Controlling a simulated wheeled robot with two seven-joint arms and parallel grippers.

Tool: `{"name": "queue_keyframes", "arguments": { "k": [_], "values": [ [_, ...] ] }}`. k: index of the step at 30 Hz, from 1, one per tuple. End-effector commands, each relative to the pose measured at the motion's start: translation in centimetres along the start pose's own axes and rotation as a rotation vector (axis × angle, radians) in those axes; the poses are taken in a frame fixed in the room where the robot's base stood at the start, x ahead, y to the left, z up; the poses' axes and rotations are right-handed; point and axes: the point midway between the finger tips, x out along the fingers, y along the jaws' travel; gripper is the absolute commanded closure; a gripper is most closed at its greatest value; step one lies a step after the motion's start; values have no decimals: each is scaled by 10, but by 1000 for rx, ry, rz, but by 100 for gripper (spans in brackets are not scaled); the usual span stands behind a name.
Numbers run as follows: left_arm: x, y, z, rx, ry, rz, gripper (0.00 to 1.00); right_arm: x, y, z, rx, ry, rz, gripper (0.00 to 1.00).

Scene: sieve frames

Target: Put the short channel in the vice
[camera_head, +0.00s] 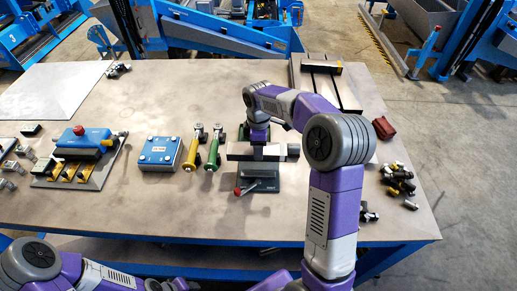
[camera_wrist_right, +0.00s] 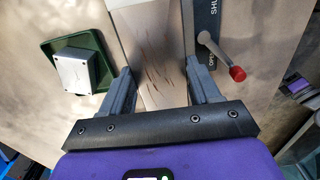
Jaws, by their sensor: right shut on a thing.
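The vice (camera_head: 262,184) stands near the table's front edge, with its red-knobbed lever (camera_head: 238,191) at its left. In the right wrist view, the lever (camera_wrist_right: 224,58) lies beside an OPEN and SHUT label. My right gripper (camera_head: 257,134) is over the back of the vice. In its wrist view, the gripper (camera_wrist_right: 163,88) is shut on a pale, scratched metal piece (camera_wrist_right: 152,52), which looks like the short channel. The piece runs over the vice; whether it is seated between the jaws I cannot tell. My left gripper is not in view.
A green tray (camera_wrist_right: 98,48) with a white block (camera_wrist_right: 75,73) is beside the held piece. Left of the vice are green and yellow-handled tools (camera_head: 213,155) and a blue box (camera_head: 160,152). Dark small parts (camera_head: 398,180) lie at the right.

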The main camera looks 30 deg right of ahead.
Motion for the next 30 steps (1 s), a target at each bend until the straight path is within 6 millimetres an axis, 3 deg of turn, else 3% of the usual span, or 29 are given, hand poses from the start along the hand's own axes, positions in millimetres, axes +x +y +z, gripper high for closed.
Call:
{"name": "queue_keyframes", "arguments": {
  "k": [8,16,30],
  "values": [
    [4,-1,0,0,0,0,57,22,1,-1,-1,2,4,100],
    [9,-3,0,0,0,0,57,59,1,-1,-1,2,4,100],
    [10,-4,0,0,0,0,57,66,1,-1,-1,3,5,100]
  ]
}}
